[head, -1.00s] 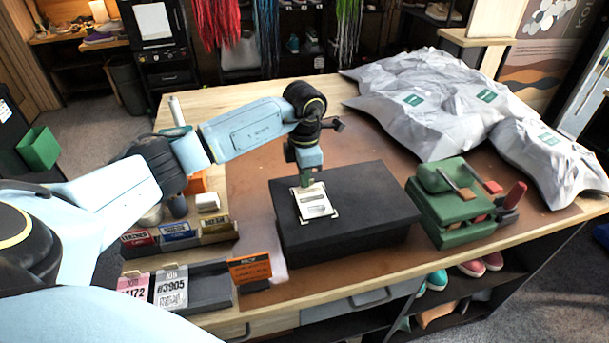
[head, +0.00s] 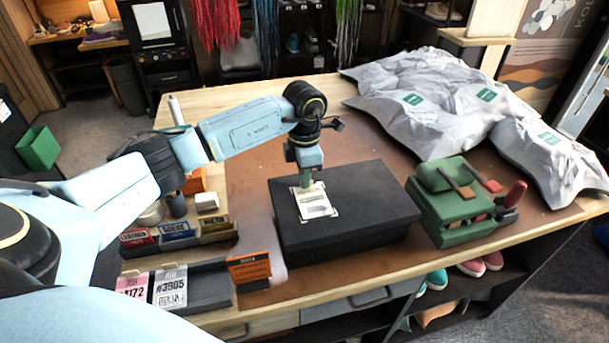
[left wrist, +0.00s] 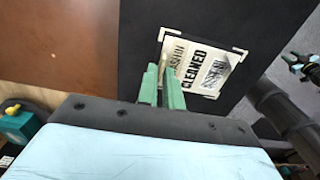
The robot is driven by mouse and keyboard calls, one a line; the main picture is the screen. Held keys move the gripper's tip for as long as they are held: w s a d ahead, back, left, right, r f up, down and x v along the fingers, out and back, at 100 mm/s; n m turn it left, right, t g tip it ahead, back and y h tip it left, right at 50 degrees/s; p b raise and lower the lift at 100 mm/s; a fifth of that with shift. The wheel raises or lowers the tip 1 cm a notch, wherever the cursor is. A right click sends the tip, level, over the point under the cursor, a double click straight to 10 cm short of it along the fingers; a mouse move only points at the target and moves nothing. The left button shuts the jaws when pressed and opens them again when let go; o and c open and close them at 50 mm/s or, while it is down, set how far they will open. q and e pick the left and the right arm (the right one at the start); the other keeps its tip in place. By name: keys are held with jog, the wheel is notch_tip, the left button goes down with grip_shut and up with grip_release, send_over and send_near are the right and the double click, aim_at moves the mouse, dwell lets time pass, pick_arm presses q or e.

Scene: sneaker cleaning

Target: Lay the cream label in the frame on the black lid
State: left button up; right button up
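The black lid (head: 355,225) is the top of a dark box on the workbench. A pale corner frame (head: 337,214) is marked on its left part. The cream label (head: 316,204) lies inside this frame, looking flat and roughly square to it. In the left wrist view the label (left wrist: 200,68) shows "CLEANED" and a code patch, with the frame corners around it. My left gripper (head: 305,184) points down at the label's far edge. Its green fingers (left wrist: 162,80) are close together around a pale strip at that edge.
A green clamp-like stand (head: 455,205) is right of the lid, with grey bags (head: 440,105) behind it. Label trays (head: 208,285) and an orange sign (head: 250,270) are at the front left. The brown mat (head: 250,165) behind the lid is clear.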

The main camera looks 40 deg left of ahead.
pick_arm(q)
jog(key=o, duration=0.4)
jog(key=shift+c, duration=0.2)
notch_tip(320, 180, up, 13)
jog(key=b, duration=0.1)
jog(key=shift+r, duration=0.2)
